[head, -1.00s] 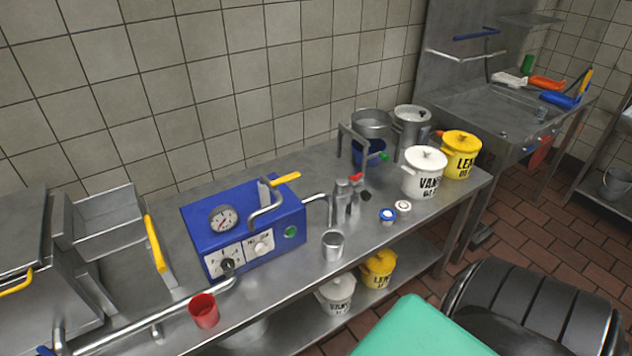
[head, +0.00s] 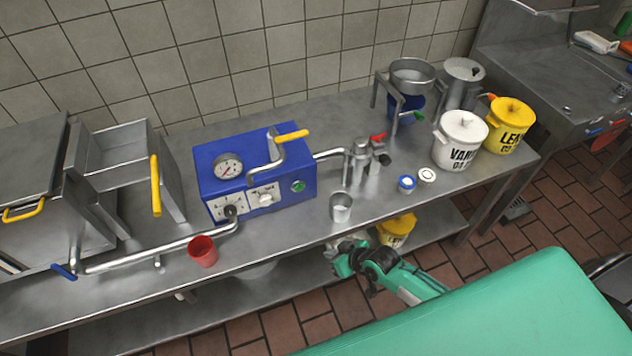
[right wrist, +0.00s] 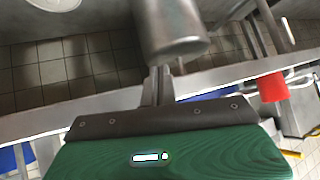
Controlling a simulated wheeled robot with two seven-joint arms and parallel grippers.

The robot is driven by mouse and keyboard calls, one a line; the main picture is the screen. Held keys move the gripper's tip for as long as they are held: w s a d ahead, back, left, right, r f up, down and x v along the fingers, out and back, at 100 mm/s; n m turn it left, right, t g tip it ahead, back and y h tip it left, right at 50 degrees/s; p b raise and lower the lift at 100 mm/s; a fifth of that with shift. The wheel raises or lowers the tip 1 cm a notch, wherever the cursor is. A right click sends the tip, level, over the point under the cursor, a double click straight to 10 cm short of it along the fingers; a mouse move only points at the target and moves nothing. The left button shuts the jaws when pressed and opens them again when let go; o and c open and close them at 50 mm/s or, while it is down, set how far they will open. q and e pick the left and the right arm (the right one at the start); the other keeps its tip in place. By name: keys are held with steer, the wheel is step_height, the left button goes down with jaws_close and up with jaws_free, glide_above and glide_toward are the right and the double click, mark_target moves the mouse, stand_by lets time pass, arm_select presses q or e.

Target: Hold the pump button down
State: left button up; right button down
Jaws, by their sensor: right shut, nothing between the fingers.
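The blue pump box (head: 255,170) stands on the steel table, with a round gauge (head: 228,166), control knobs and a yellow-handled lever (head: 291,136). A green button (head: 298,186) is on the right of its front face. My right gripper (head: 338,249) is by the table's front edge, below and right of the box, apart from the button. In the right wrist view its fingers (right wrist: 156,85) are shut and empty. A steel cup (right wrist: 171,30) shows just beyond them; it also stands on the table in the head view (head: 340,207). My left gripper is out of view.
A red cup (head: 203,251) stands at the table's front edge. A steel nozzle unit (head: 362,160), blue-and-white lids (head: 406,184), a white pot (head: 461,140) and a yellow pot (head: 509,126) are to the right. Bare tabletop lies between box and steel cup.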

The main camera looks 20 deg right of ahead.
mark_target(299, 187)
steer(key=shift+n+t+y, duration=0.3)
steer(key=shift+y, duration=0.2)
steer(key=r, duration=0.1)
steer(key=a+r, duration=0.1)
steer(key=r, duration=0.1)
steer(key=w+a+r, duration=0.1)
steer(key=r, duration=0.1)
steer(key=shift+r, duration=0.1)
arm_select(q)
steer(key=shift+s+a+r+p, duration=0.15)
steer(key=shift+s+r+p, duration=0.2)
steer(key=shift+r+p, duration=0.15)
arm_select(e)
steer(key=w+r+y, duration=0.2)
steer(key=w+r, duration=0.1)
steer(key=r, duration=0.3)
steer(key=shift+a+r+t, duration=0.35)
steer(key=shift+t, duration=0.05)
